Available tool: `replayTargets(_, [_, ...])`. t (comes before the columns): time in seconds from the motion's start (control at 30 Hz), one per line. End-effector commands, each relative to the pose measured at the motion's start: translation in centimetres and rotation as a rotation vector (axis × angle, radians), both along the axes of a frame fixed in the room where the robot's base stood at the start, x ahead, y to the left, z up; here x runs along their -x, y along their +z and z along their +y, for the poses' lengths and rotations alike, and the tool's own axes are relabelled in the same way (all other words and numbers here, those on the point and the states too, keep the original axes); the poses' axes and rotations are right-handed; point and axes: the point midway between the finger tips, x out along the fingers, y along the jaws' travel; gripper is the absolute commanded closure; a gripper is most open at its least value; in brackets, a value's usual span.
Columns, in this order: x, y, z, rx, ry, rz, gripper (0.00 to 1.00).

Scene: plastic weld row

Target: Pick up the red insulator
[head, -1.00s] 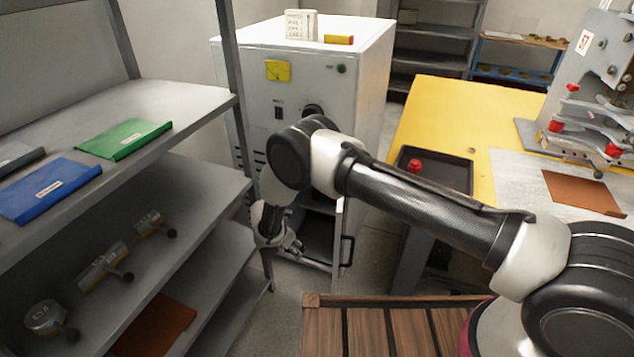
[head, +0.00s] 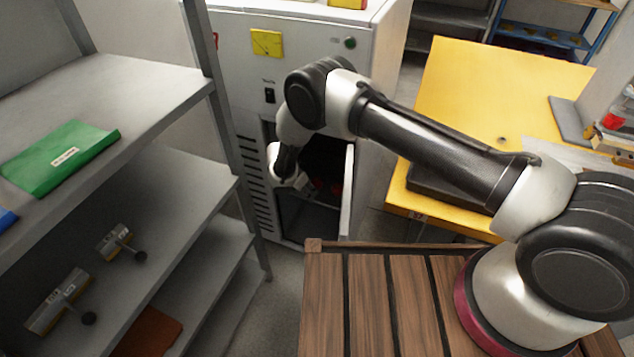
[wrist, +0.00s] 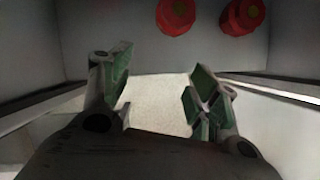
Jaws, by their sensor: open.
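Two red insulators show at the top of the wrist view: one red round piece (wrist: 176,15) near the middle and a second (wrist: 242,16) to its right. Both are cut by the top edge and lie beyond my fingertips, apart from them. My gripper (wrist: 160,82) is open and empty, its green-padded fingers spread over a pale floor. In the head view, my wrist is at the open compartment of the white cabinet (head: 383,75); dim red shows inside. My fingers are hard to make out there.
The cabinet door (head: 347,190) stands open right of my wrist. A grey shelf rack (head: 150,85) with a green binder (head: 60,157) is at left. A yellow table (head: 480,95) with a dark tray (head: 440,190) is at right, partly behind my arm.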

Motion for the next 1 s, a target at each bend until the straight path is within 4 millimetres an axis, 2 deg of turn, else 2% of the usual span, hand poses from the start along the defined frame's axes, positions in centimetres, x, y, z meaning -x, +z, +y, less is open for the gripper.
replayTargets(0.1, [-1.3, 0.0, -1.1, 0.000, -0.001, 0.000, 0.39])
replayTargets(0.27, [-2.3, 0.0, -1.7, 0.000, 0.000, 0.000, 0.39])
replayTargets(0.53, [-5.5, -0.1, -4.4, 0.000, 0.000, 0.000, 0.39])
replayTargets(0.67, [-5.8, -1.1, -4.6, 0.000, 0.001, 0.000, 0.39])
replayTargets(0.87, [-5.8, -1.1, -4.6, 0.000, 0.001, 0.000, 0.39])
replayTargets(1.0, [-5.8, -1.1, -4.6, 0.001, 0.002, 0.000, 0.61])
